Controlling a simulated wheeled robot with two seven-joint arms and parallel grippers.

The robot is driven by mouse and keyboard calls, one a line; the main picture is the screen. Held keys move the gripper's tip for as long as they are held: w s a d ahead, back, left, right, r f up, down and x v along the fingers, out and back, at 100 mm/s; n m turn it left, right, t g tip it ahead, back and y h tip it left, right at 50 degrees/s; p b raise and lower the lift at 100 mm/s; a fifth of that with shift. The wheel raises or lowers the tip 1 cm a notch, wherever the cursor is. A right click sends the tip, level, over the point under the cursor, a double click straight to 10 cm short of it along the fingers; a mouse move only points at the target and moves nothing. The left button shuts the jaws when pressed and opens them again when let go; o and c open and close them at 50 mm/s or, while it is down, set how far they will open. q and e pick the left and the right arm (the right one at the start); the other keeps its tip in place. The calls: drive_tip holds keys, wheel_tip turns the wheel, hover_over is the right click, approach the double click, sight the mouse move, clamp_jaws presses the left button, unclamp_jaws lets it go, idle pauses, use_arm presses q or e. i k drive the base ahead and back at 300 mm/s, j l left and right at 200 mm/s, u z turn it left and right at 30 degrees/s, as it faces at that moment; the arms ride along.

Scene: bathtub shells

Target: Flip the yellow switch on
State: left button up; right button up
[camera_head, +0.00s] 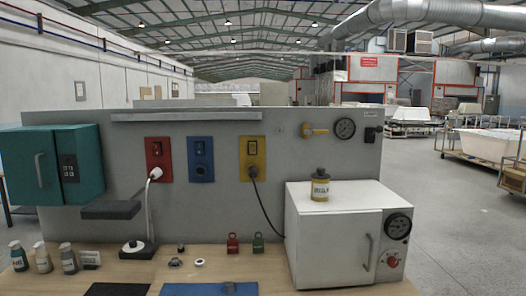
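The yellow switch plate (261,158) is fixed upright on the grey panel, right of the middle. It has a dark rocker switch (251,147) in its upper part; its on or off position is too small to tell. A black plug (253,172) sits in the lower part, and its black cable runs down toward the white oven. A red switch plate (153,154) and a blue switch plate (200,158) are on the same panel to the left. Neither of my grippers is in view.
The white oven (325,240) stands at the right of the wooden table, with a yellow-labelled jar (320,186) on top. A teal cabinet (25,165) hangs at the left. A grey shelf (112,210) juts out. Space directly before the yellow plate looks clear.

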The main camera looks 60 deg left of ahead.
sight(252, 146)
drive_tip(key=u, duration=2.1)
drive_tip(key=k+l+u, duration=0.1)
drive_tip(key=k+l, duration=0.15)
drive_tip(key=j+z, duration=0.25)
drive_tip(key=j, duration=0.55)
drive_tip(key=j+z, duration=0.25)
drive_tip(key=j, duration=0.55)
drive_tip(key=i, duration=0.15)
